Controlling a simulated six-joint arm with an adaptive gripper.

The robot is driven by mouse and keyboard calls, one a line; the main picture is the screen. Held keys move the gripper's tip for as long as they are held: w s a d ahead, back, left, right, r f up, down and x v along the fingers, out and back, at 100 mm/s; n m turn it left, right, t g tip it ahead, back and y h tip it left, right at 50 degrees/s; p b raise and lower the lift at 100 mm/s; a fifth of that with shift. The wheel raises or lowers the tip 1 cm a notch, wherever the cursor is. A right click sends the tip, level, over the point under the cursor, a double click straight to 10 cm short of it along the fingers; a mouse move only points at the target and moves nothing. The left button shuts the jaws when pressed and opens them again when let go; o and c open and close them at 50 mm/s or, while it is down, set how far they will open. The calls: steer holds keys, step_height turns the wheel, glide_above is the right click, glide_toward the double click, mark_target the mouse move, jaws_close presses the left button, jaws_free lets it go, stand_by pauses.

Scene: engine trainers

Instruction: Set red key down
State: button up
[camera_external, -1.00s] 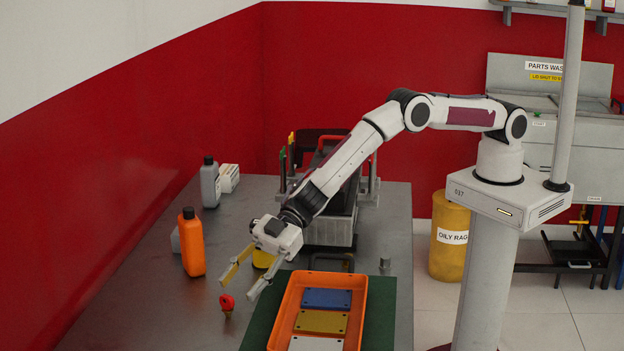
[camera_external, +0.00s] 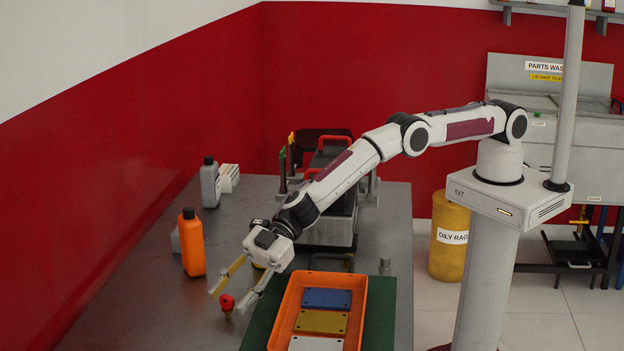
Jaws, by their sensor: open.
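The red key (camera_external: 227,301) stands on the grey bench, left of the orange tray. Its red head is on top, with a small yellowish part under it. My gripper (camera_external: 226,303) is open, pointing down and toward the viewer, with one finger on each side of the red key. From this view I cannot tell whether either finger touches it.
The orange tray (camera_external: 362,309) holds blue, yellow and white plates on a green mat (camera_external: 258,318). An orange bottle (camera_external: 193,248) and a grey bottle (camera_external: 209,187) stand at the left. An engine block (camera_external: 328,230) stands behind my gripper. The bench's front left is clear.

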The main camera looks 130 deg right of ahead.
stand_by(0.6)
steer(key=c, duration=1.1)
steer(key=shift+w+r, duration=0.1)
steer(key=shift+r, duration=0.05)
steer(key=shift+r, duration=4.9)
